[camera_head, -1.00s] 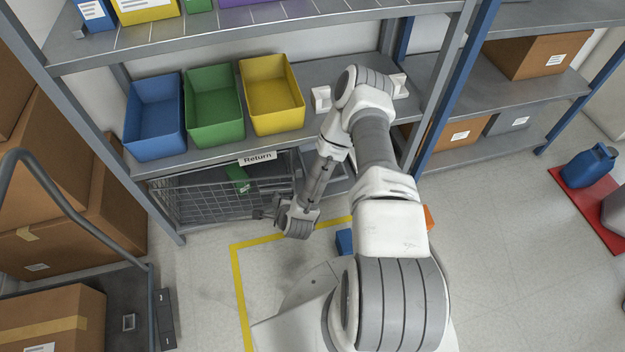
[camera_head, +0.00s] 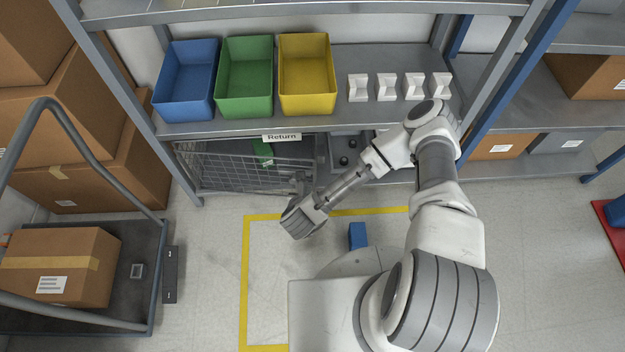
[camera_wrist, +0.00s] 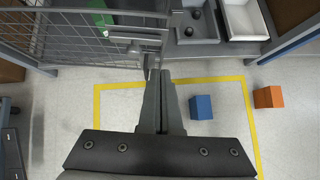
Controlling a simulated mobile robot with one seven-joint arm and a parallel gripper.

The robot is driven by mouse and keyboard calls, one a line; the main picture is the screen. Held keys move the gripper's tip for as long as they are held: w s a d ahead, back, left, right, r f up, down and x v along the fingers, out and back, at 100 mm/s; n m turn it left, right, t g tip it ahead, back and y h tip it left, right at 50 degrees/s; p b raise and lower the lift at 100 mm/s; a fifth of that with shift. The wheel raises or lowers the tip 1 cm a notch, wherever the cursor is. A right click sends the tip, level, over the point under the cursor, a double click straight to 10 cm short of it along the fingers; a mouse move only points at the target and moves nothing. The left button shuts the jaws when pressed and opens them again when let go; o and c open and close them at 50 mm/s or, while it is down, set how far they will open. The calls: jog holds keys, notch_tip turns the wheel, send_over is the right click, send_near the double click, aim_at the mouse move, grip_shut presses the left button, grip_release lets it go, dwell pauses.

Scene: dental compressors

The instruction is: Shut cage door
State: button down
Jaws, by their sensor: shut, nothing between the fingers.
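The wire-mesh cage door (camera_head: 235,172) is under the shelf's "Return" label. It appears to stand a little ajar, its right end angled out from the shelf front. The mesh also shows in the wrist view (camera_wrist: 70,38), with a grey latch plate (camera_wrist: 140,38) at its right end. A green item (camera_head: 263,153) is behind the mesh. My gripper (camera_head: 303,186) is at the door's right end, fingers pointing toward the shelf. In the wrist view my gripper (camera_wrist: 161,78) is shut and empty, its tips just below the latch plate. I cannot tell whether they touch.
A blue cube (camera_wrist: 201,107) and an orange cube (camera_wrist: 268,97) lie on the floor, right of my gripper. Yellow tape (camera_head: 247,270) marks a floor area. Blue, green and yellow bins (camera_head: 306,75) stand on the shelf above. A cart (camera_head: 150,290) with a box is at left.

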aim_at(311, 169)
jog(key=b+x, duration=0.1)
jog(key=x, duration=0.2)
jog(key=b+x, duration=0.2)
jog(key=x, duration=0.2)
jog(key=w+r+b+x, duration=0.1)
jog(key=x, duration=0.3)
jog(key=shift+d+r, duration=0.1)
jog(key=shift+d, duration=0.05)
jog(key=shift+w+d+r+b, duration=0.15)
jog(key=shift+w+b, duration=0.15)
jog(key=shift+w, duration=0.5)
